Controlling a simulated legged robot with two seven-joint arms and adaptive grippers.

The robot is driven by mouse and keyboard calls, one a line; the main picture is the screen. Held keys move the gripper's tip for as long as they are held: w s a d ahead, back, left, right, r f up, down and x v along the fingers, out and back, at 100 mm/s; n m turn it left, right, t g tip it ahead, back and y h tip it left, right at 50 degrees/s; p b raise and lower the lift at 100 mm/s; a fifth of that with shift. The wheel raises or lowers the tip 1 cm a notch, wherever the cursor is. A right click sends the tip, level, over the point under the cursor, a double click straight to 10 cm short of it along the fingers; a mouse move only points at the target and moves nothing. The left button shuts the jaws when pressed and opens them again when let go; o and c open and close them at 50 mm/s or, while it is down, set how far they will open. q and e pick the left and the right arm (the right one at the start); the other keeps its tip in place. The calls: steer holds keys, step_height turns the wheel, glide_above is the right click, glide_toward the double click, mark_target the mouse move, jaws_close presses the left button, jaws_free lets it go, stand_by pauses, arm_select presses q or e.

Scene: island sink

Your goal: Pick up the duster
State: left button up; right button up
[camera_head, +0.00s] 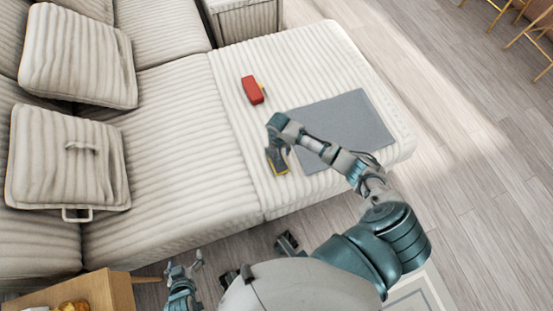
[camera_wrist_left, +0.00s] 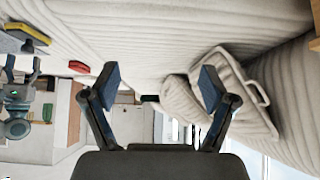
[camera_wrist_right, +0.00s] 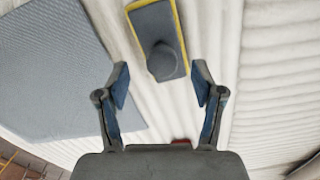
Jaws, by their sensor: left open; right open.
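The duster appears to be a dark grey block with a yellow rim and a rounded knob (camera_wrist_right: 160,35). It lies on the striped sofa seat (camera_head: 170,120). In the head view the duster (camera_head: 279,168) is partly hidden by my right gripper (camera_head: 274,143). In the right wrist view the open right gripper (camera_wrist_right: 161,82) is empty, with the duster beyond its fingertips, apart from them. My left gripper (camera_head: 183,264) is open and empty, low in front of the sofa. In the left wrist view the duster (camera_wrist_left: 27,33) shows at the upper left, far from the left gripper (camera_wrist_left: 160,82).
A red object (camera_head: 252,90) and a flat grey mat (camera_head: 345,120) lie on the same seat near the duster. Cushions (camera_head: 80,55) rest on the left. A wooden table (camera_head: 85,290) stands at the lower left.

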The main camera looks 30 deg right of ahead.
mark_target(277, 155)
steer(key=shift+d+f, duration=0.1)
steer(key=shift+f, duration=0.15)
steer(key=f+b, duration=0.1)
steer(key=f, duration=0.2)
steer(key=f+b, duration=0.1)
steer(key=shift+w+a+f+b, duration=0.15)
steer(key=shift+a+b, duration=0.15)
steer(key=shift+d+f, duration=0.1)
steer(key=shift+d, duration=0.2)
steer(key=c, duration=1.2)
arm_select(q)
steer(key=w+d+r+t+h, duration=0.1)
steer(key=w+d+r+t, duration=0.1)
steer(key=w+r+t, duration=0.3)
steer(key=shift+w+h, duration=0.3)
steer(key=shift+w, duration=0.4)
arm_select(e)
steer(key=shift+a, duration=0.2)
jaws_close()
